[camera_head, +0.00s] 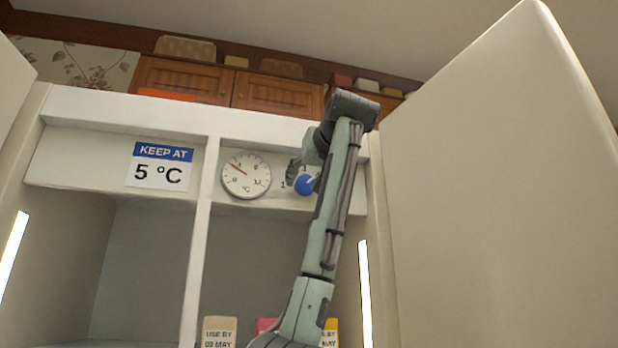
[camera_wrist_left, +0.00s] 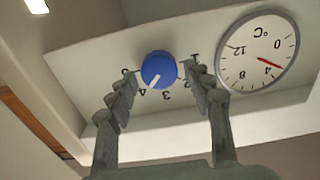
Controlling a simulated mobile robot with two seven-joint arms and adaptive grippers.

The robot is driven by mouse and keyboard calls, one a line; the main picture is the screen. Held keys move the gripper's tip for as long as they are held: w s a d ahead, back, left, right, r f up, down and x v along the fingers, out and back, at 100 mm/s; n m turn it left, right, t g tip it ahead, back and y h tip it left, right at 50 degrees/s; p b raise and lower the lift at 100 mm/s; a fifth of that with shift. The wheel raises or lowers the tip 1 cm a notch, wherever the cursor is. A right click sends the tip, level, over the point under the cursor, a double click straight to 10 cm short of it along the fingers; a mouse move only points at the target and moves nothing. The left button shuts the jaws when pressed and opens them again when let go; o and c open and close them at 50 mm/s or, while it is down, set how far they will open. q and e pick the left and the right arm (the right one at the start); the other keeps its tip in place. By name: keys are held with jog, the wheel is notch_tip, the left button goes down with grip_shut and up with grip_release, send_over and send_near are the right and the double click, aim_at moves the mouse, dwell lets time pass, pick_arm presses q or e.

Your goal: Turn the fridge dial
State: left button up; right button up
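The blue round fridge dial (camera_head: 305,186) sits on the upper panel inside the fridge, partly hidden by my left arm. In the left wrist view, upside down, the dial (camera_wrist_left: 158,68) has a white mark pointing towards 4 on a scale of 1 to 5. My left gripper (camera_head: 294,174) is in front of the dial. In the wrist view its open fingers (camera_wrist_left: 161,74) stand on either side of the dial, with gaps showing; contact is not visible. A round thermometer (camera_head: 246,175) beside the dial has its red needle between 0 and 4. My right gripper is not in view.
A "KEEP AT 5 °C" sign (camera_head: 160,166) is on the left panel. The open fridge door (camera_head: 500,170) stands close to the right of my arm; another door edge is at far left. "USE BY" cartons (camera_head: 219,331) stand below. Wooden cupboards (camera_head: 276,95) are behind.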

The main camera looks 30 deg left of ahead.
pick_arm(q)
jog(key=c, duration=0.9)
jog(key=shift+n, duration=0.3)
jog(key=n, duration=0.3)
jog(key=shift+n, duration=0.3)
jog(key=shift+s+a+n, duration=0.1)
jog(key=shift+s+n, duration=0.05)
jog(key=shift+n, duration=2.05)
jog(key=o, duration=1.2)
